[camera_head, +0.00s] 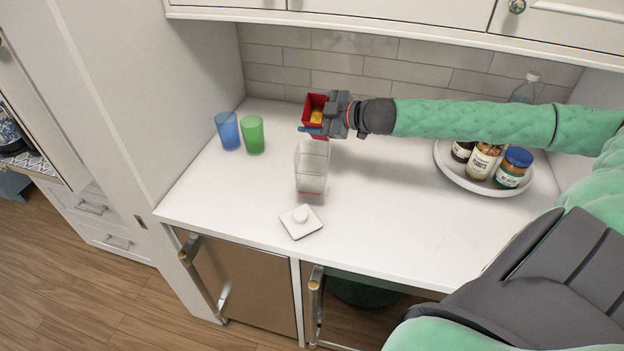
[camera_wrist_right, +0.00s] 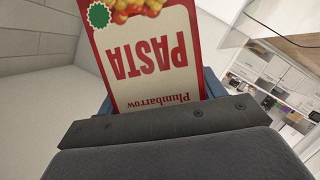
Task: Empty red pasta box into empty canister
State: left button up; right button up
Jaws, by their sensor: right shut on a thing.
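My right gripper (camera_head: 331,115) is shut on the red pasta box (camera_head: 315,101) and holds it above the counter. The box's top is open in the head view, with yellow-orange contents inside. In the right wrist view the box's front, with PASTA on it (camera_wrist_right: 148,55), fills the space before the gripper. The clear canister (camera_head: 312,173) stands open on the counter, just below and in front of the box. It looks empty. A white square lid with a knob (camera_head: 301,222) lies on the counter in front of the canister. My left gripper is not in view.
A blue cup (camera_head: 228,131) and a green cup (camera_head: 252,135) stand left of the canister. A round white tray (camera_head: 447,161) with several jars and a clear bottle (camera_head: 526,88) are at the right. Cabinets hang above; the counter's front middle is clear.

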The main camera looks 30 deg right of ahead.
jog(key=shift+s+d+b, duration=0.1)
jog(key=shift+s+b, duration=0.2)
jog(key=shift+b, duration=0.1)
jog(key=shift+r, duration=0.1)
jog(key=shift+s+d+p, duration=0.1)
jog(key=shift+d+p, duration=0.05)
jog(key=shift+p, duration=0.4)
jog(key=shift+s+d+p, duration=0.55)
jog(key=shift+s+p, duration=0.05)
jog(key=shift+p, duration=0.6)
jog(key=shift+a, duration=0.1)
